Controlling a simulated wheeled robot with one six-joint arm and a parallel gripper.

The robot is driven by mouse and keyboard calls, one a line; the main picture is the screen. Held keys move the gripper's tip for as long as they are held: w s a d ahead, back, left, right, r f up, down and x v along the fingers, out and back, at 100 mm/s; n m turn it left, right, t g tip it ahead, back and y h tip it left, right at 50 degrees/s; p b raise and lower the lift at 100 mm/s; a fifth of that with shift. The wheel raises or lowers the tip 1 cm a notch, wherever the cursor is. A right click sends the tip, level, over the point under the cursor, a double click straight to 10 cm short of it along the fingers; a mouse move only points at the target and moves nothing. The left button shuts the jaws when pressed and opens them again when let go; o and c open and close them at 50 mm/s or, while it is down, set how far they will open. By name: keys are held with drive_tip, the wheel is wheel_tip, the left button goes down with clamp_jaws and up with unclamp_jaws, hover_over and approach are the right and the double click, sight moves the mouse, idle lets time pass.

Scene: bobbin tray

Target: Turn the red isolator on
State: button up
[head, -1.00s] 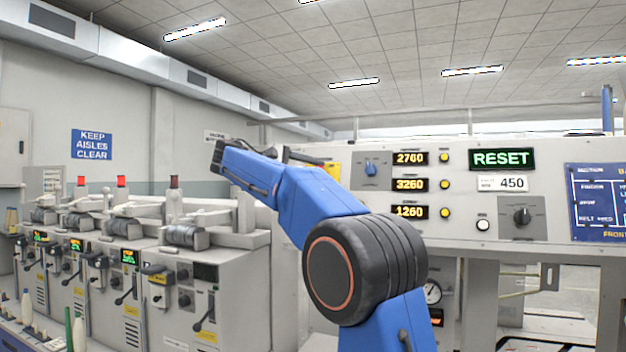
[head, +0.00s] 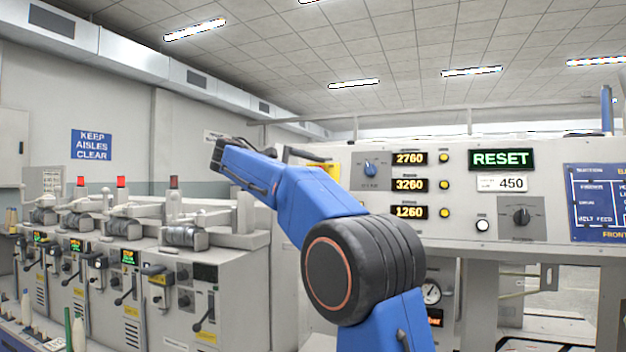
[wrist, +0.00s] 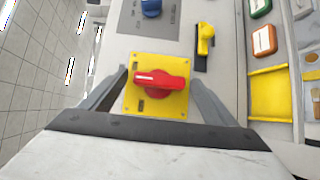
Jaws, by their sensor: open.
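The red isolator (wrist: 162,84) is a red rotary handle on a yellow plate (wrist: 157,110). It shows in the wrist view near the middle, its handle lying crosswise in that picture. My gripper (wrist: 158,80) is open, with one finger on each side of the yellow plate. The handle lies between the fingers, and I cannot tell whether they touch it. In the head view, my blue arm hides the isolator, and only a bit of yellow (head: 331,168) shows on the panel behind the arm's end.
The wrist view shows a yellow lever switch (wrist: 205,38), a blue knob (wrist: 151,7), and green and orange buttons (wrist: 264,40) beside the isolator. The head view shows the panel's blue selector (head: 370,168), black knob (head: 521,217) and RESET display (head: 501,159). Spindle machines (head: 180,290) stand left.

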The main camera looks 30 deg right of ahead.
drive_tip(key=v, duration=1.7)
drive_tip(key=shift+a, duration=0.2)
drive_tip(key=s+d+f+n+t+y, duration=0.2)
drive_tip(key=s+d+f+y, duration=0.15)
drive_tip(key=s+f, duration=0.5)
drive_tip(key=s+d+f+n+t+y, duration=0.1)
drive_tip(key=s+d+f+y, duration=0.35)
drive_tip(key=f, duration=0.65)
drive_tip(key=s+a+f+m+y, duration=0.2)
drive_tip(key=s+a+f+y, duration=0.1)
drive_tip(key=s+f, duration=1)
drive_tip(key=s+a+f+m+t+y, duration=0.1)
drive_tip(key=s+a+f+y, duration=0.3)
drive_tip(key=s+f, duration=1)
wheel_tip(320, 180, down, 7)
drive_tip(key=shift+a+r+m+t+y, duration=0.1)
drive_tip(key=shift+a+m+t+y, duration=0.2)
drive_tip(key=shift+a+m, duration=0.45)
drive_tip(key=shift+s+d, duration=0.15)
